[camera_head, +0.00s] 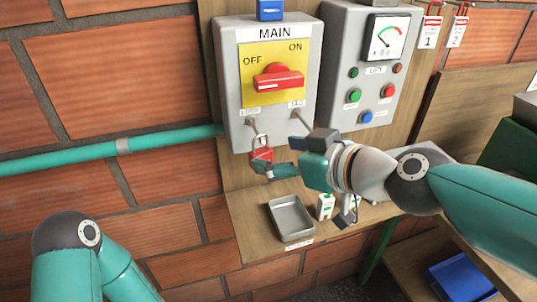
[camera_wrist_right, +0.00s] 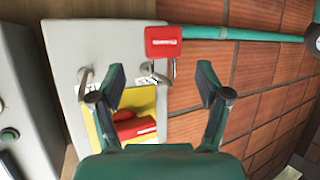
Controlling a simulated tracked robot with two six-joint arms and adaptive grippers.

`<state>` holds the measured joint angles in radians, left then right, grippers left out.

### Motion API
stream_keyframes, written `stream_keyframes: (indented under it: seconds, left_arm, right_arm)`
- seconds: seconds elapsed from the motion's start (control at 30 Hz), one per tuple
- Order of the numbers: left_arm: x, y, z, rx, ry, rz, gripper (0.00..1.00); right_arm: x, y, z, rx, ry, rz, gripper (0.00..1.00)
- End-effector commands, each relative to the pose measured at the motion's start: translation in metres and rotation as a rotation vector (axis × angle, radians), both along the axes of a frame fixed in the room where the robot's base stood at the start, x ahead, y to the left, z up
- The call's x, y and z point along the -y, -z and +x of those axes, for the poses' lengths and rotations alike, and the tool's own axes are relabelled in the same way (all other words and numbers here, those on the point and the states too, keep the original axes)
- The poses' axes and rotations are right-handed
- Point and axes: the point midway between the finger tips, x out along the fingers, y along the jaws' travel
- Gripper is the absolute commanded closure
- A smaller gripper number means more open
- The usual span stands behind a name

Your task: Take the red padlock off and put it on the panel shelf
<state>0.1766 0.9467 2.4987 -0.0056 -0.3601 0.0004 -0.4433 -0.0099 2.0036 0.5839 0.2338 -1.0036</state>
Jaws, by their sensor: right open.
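The red padlock (camera_head: 262,156) hangs by its shackle from the LOCK hasp under the grey MAIN switch box (camera_head: 232,122). It also shows in the right wrist view (camera_wrist_right: 172,41), beyond and between the fingertips. The red switch handle (camera_head: 279,80) lies across the yellow OFF/ON plate. My right gripper (camera_head: 278,158) is open and empty, close to the padlock's right side and partly in front of it; whether a finger touches it I cannot tell. The wooden panel shelf (camera_head: 246,218) is below the box. My left arm shows at lower left; its gripper is out of view.
A grey metal tray (camera_head: 289,203) and a small white-and-green box (camera_head: 325,206) stand on the shelf. A grey control box (camera_head: 337,95) with buttons and a meter is right of MAIN. A teal pipe (camera_head: 165,138) runs along the brick wall.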

Motion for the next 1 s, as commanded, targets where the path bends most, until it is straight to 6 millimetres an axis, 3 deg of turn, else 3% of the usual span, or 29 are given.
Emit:
stream_keyframes:
  seconds: [0.4,0.67,1.0]
  left_arm:
    - [0.0,-0.003,0.0,0.0,0.0,0.0,0.0]
    - [0.0,-0.003,0.0,0.0,0.0,0.0,0.0]
    - [0.0,-0.003,0.0,0.0,0.0,0.0,0.0]
  right_arm:
    - [-0.031,0.016,0.033,-0.001,-0.001,-0.002,0.24]
    - [-0.033,0.017,0.036,0.0,0.001,0.0,0.24]
    - [-0.033,0.017,0.035,0.0,0.001,0.0,0.77]
